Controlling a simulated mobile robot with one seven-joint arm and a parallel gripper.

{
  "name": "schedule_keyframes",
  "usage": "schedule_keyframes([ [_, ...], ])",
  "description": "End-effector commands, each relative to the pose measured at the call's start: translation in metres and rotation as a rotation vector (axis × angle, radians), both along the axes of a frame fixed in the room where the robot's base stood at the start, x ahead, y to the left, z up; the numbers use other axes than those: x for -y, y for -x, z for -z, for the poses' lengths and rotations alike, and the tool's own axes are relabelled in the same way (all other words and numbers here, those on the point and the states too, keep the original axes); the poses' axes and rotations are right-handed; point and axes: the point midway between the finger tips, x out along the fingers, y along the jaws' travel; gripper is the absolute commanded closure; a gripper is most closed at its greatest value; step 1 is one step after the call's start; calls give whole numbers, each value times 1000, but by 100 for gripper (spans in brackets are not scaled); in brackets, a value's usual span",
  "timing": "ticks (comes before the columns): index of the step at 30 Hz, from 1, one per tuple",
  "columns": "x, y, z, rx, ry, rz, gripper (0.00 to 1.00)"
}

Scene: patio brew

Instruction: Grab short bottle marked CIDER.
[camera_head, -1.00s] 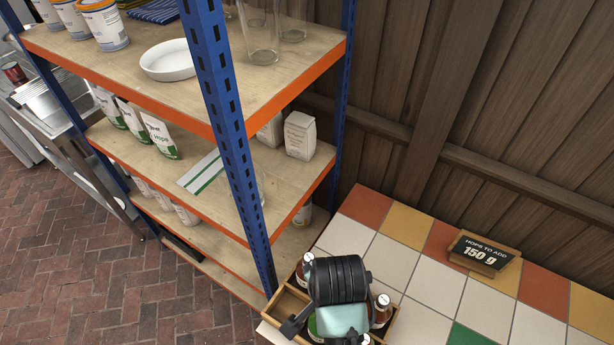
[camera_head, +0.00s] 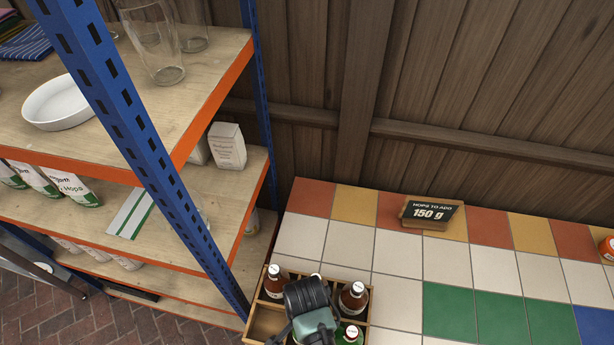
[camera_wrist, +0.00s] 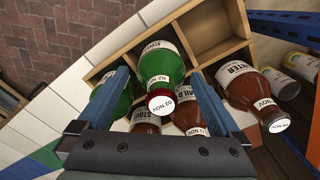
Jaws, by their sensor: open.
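A wooden crate (camera_head: 263,334) with compartments holds several brown and green bottles. In the wrist view, a green bottle (camera_wrist: 161,66) with a red-rimmed cap lies between the fingers of my open gripper (camera_wrist: 158,76). A second green bottle (camera_wrist: 102,97) is partly behind the left finger. Brown bottles (camera_wrist: 243,83) marked like PORTER, STOUT and MILD stand around it. I cannot read CIDER on any label; the central green bottle's label is turned and not legible. In the head view my gripper (camera_head: 311,312) is over the crate and hides some bottles; a green bottle (camera_head: 351,334) shows beside it.
The crate sits on a tiled counter (camera_head: 398,290) with free room to its right. A HOPS TO ADD 150 g sign (camera_head: 429,213) stands at the back. A blue shelf post (camera_head: 150,165) and the shelves rise close at the left. A wooden fence is behind.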

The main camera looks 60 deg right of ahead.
Motion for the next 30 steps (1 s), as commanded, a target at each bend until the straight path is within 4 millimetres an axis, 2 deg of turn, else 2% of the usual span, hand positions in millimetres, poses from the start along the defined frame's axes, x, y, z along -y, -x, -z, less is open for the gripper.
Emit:
schedule_keyframes([
  [12,5,1,44,-2,-1,0,0],
  [21,5,1,47,0,0,0,0],
  [23,5,1,47,0,0,0,9],
  [30,4,1,47,0,0,0,52],
])
